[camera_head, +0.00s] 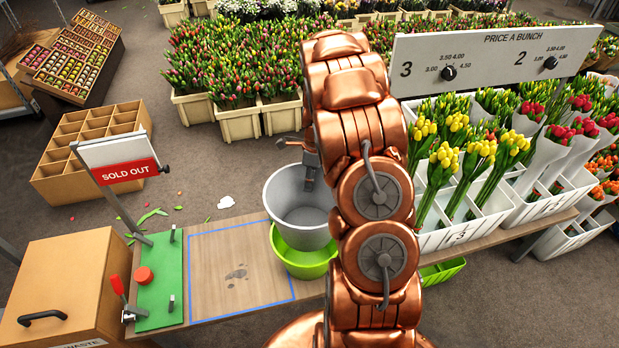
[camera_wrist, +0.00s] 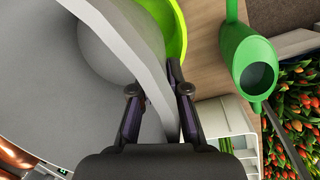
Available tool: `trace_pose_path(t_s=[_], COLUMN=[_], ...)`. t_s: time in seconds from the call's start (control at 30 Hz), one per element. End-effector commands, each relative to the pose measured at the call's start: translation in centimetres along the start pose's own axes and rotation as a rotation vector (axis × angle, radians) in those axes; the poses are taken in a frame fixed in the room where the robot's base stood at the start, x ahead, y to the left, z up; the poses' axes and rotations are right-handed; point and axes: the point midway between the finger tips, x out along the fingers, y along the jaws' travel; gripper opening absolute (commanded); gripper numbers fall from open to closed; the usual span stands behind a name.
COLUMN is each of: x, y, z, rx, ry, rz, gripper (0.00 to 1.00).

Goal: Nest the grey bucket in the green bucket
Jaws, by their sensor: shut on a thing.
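The grey bucket (camera_head: 300,209) is upright, directly over the green bucket (camera_head: 304,264) in the head view. Its lower part overlaps the green bucket's opening; I cannot tell how deep it sits or whether they touch. The green bucket stands on the wooden bench, partly hidden by the grey one and my arm. My gripper (camera_head: 311,180) is shut on the far rim of the grey bucket. In the wrist view, the grey bucket's rim (camera_wrist: 138,60) runs between my fingers (camera_wrist: 158,92), and the green bucket (camera_wrist: 174,25) shows beyond it.
A green watering can (camera_wrist: 245,55) shows near the gripper in the wrist view. White tulip crates (camera_head: 465,225) stand right of my arm, under a price board (camera_head: 495,60). A sold-out sign (camera_head: 125,170) stands left.

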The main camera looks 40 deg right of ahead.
Motion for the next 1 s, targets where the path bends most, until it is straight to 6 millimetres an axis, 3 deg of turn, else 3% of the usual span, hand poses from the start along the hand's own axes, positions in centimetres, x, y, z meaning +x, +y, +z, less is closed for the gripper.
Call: trace_pose_path(t_s=[1.0], x=[5.6], y=[-1.0], z=[-0.5], rx=[-0.001], ry=[0.0], rz=[0.001], gripper=[0.0])
